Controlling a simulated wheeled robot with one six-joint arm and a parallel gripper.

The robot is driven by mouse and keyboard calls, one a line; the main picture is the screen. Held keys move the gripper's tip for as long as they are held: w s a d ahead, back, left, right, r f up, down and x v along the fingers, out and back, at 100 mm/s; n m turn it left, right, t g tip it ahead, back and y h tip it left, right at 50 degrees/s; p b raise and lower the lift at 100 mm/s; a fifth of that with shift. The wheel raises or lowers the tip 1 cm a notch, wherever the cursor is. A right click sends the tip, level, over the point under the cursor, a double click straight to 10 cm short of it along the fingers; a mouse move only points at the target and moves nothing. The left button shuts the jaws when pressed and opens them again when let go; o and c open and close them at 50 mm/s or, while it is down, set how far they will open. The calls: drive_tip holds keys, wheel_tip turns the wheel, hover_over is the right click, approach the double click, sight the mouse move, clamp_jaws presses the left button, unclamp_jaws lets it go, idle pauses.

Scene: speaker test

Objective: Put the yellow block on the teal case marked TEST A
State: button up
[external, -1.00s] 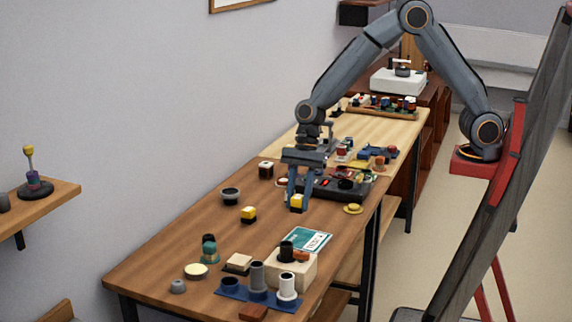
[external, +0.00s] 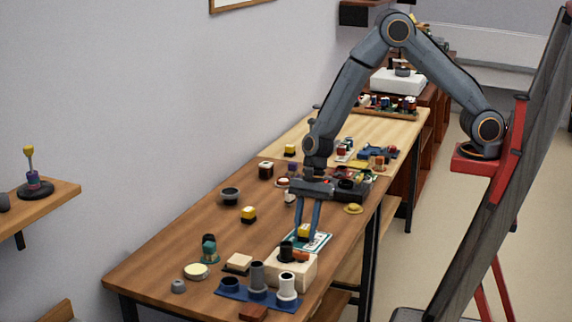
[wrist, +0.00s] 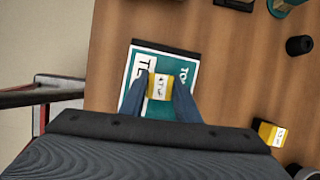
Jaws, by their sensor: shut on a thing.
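My gripper (external: 308,230) points down over the teal case (external: 323,243), its two blue fingers shut on the yellow block (external: 304,231). In the wrist view the yellow block (wrist: 160,87), with dark marks on its pale top, sits between the fingertips. The teal and white case (wrist: 143,62) lies flat below it, and part of its lettering is hidden by the block and fingers. The block overlaps the case in both views. I cannot tell whether it touches the case or hangs just above it.
Another yellow and black block (external: 248,214) stands left of my gripper; it also shows in the wrist view (wrist: 268,133). A cream box (external: 292,268) with small parts on top stands just in front of the case. A dark tray (external: 350,190) lies behind. Bare wood lies to the left.

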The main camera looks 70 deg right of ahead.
drive_tip(key=o, duration=0.6)
drive_tip(key=shift+f, duration=0.15)
drive_tip(key=o, duration=0.4)
drive_tip(key=shift+o, duration=0.2)
